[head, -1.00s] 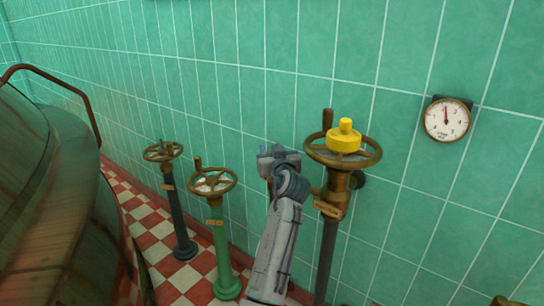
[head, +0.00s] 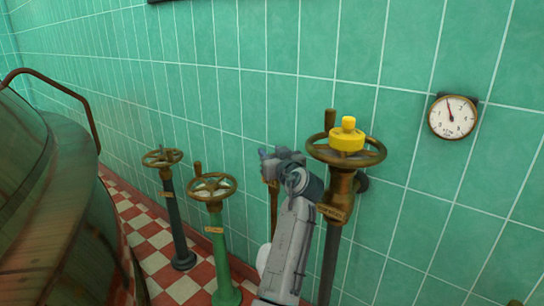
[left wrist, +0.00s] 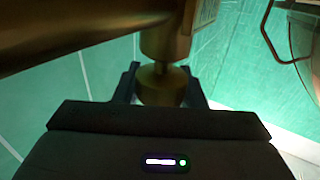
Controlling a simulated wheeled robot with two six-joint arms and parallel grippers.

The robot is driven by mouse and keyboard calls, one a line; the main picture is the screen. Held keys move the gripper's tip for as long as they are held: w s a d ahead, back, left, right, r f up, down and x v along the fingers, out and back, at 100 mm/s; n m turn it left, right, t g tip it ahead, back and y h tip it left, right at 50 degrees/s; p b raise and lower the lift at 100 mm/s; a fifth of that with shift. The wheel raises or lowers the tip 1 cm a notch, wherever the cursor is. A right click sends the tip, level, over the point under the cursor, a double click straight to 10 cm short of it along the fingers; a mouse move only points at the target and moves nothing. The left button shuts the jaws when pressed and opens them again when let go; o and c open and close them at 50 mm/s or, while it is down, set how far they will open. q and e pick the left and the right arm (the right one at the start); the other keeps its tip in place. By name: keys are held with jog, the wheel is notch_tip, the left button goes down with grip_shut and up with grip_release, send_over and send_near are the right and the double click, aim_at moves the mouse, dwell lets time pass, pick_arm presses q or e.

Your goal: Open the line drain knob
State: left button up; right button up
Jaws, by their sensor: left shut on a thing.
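My left gripper (head: 268,155) is beside the brass valve body (head: 341,188), left of it and below the large handwheel (head: 372,149). In the left wrist view, its two fingers (left wrist: 160,85) are shut on a small round brass knob (left wrist: 158,92), on a short stem under a brass fitting (left wrist: 166,38). In the head view my gripper and wrist hide this knob. A brass tag (head: 331,213) hangs on the valve body; its writing is too small to read surely. My right gripper is not in view.
A yellow cap (head: 347,138) sits atop the large wheel. Two smaller handwheels stand to the left, on a dark post (head: 177,225) and a green post (head: 221,260). A round gauge (head: 453,117) is on the tiled wall. A large copper kettle (head: 55,210) fills the left side.

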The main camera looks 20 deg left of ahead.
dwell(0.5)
pick_arm(q)
jog(key=o, duration=1)
